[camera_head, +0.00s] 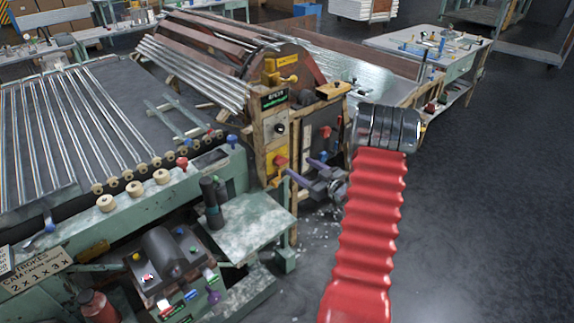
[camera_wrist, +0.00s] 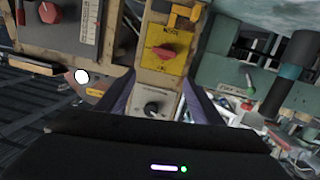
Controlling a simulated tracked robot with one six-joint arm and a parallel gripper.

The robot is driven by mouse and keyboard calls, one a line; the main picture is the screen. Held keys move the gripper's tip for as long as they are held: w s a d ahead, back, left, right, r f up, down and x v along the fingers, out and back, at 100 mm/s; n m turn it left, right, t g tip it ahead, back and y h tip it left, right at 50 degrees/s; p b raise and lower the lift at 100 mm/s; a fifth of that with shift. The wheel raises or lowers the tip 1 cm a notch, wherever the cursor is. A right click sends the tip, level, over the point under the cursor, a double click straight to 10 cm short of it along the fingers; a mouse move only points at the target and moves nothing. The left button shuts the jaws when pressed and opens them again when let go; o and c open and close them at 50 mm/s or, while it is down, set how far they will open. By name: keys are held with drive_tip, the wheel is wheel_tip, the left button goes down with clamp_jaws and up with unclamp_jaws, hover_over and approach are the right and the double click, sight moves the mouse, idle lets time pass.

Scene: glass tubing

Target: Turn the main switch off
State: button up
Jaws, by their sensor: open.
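A red rotary switch (camera_wrist: 164,52) sits on a yellow plate (camera_wrist: 172,70) on the wooden machine post; its handle lies roughly crosswise in the wrist view. The plate's lettering is too small to read. In the head view the red switch (camera_head: 281,160) is on the post's lower part, left of my gripper (camera_head: 306,176). In the wrist view my gripper (camera_wrist: 158,80) is open and empty, its two purple fingers spread either side of the post, with the yellow plate beyond their tips. Whether they touch anything cannot be told.
A black dial (camera_wrist: 152,108) on a pale plate lies between the fingers in the wrist view. A grey box with a red knob (camera_wrist: 47,12) is at upper left. A green bench (camera_head: 240,228) with a dark bottle (camera_head: 212,205) stands left of my gripper. The right floor is clear.

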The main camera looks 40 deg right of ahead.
sight(285, 163)
drive_tip(key=s+f+t+y, duration=0.1)
drive_tip(key=s+f, duration=0.3)
drive_tip(key=shift+s+d, duration=0.25)
drive_tip(key=shift+d, duration=0.1)
drive_tip(key=shift+w+f, duration=0.1)
drive_tip(key=w, duration=1.3)
drive_tip(key=shift+w+a, duration=0.2)
drive_tip(key=shift+w, duration=0.15)
drive_tip(key=shift+c, duration=0.6)
drive_tip(key=c, duration=0.9)
drive_tip(key=shift+d, duration=0.2)
drive_tip(key=shift+a, duration=0.1)
